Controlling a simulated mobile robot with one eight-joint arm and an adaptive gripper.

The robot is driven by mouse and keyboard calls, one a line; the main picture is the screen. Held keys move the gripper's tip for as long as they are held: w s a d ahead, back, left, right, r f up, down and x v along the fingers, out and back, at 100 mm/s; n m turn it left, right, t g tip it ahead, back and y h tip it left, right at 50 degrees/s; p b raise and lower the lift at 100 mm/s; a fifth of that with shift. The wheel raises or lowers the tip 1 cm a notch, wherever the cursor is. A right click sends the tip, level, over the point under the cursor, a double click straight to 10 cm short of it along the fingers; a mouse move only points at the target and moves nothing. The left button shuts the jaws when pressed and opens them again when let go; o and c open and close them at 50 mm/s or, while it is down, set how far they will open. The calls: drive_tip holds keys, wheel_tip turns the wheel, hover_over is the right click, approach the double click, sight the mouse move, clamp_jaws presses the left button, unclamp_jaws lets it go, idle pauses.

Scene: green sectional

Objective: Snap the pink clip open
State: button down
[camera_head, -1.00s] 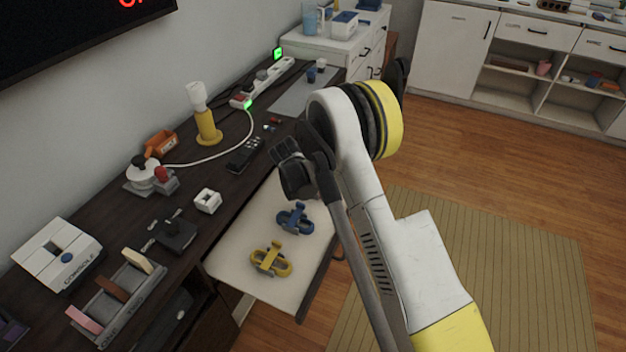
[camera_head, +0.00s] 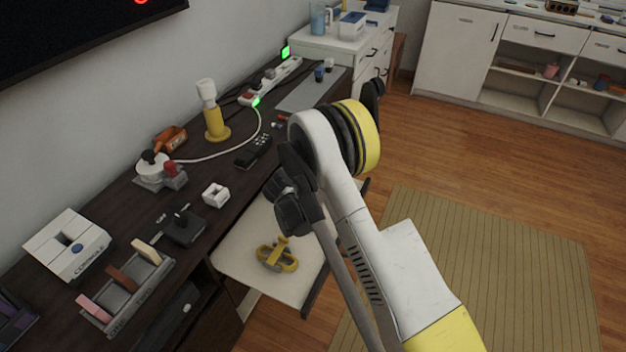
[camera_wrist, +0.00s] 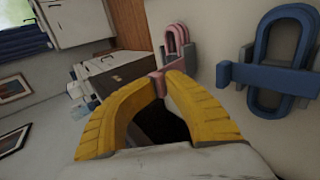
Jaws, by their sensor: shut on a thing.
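The pink clip (camera_wrist: 184,43) shows in the wrist view just beyond my fingertips. It has a pink loop, a grey body and a pink tab. My gripper (camera_wrist: 166,80) has two yellow fingers, shut on the pink tab between their tips. The tab's tilt is hard to judge because the fingers cover part of it. In the head view my arm hides the pink clip and my fingers.
A blue clip (camera_wrist: 258,76) lies right of my fingers in the wrist view. A yellow clip (camera_head: 277,257) lies in the pulled-out drawer (camera_head: 245,245). The dark desk (camera_head: 130,215) above it holds a console (camera_head: 62,245), a slider block (camera_head: 130,295) and other devices.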

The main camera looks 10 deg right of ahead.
drive_tip(key=c, duration=1.5)
unclamp_jaws()
drive_tip(key=shift+s, duration=0.1)
drive_tip(key=v, duration=1.2)
